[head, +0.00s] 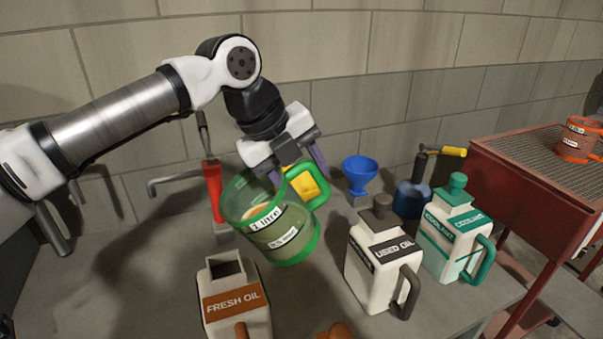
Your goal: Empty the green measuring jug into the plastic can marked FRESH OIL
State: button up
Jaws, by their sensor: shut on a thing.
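The green measuring jug (285,240) is see-through, with a green rim, base and handle. It is tilted in the air, its rim leaning left, above and a little right of the can marked FRESH OIL (232,302). An amber-brown liquid shows inside, near the rim. My gripper (302,170) is shut on the jug's green handle; a yellow part shows inside the handle. The FRESH OIL can is white with an orange label and an open square mouth. It stands upright at the bench front. I see no stream between jug and can.
A capped USED OIL can (372,270) and a capped green-labelled coolant can (448,235) stand to the right. A blue funnel (361,172), a blue oiler (411,198) and a red pump (212,188) are behind. A red jug (579,138) sits on a red mesh-topped stand (510,190).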

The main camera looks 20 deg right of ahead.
jog(key=shift+a+r+h+b, duration=0.3)
jog(key=shift+r+h+b, duration=0.15)
jog(key=shift+h+b, duration=0.25)
jog(key=shift+a+r+h+b, duration=0.3)
jog(key=shift+r+h+b, duration=0.15)
jog(key=shift+h+b, duration=0.25)
dwell(1.7)
jog(key=shift+a+r+h+b, duration=0.25)
jog(key=shift+a+h+b, duration=0.2)
jog(key=shift+h+b, duration=0.3)
dwell(1.2)
jog(key=shift+a+r+h+b, duration=0.1)
jog(key=shift+a+h+b, duration=0.8)
jog(key=shift+b, duration=0.55)
dwell(1.5)
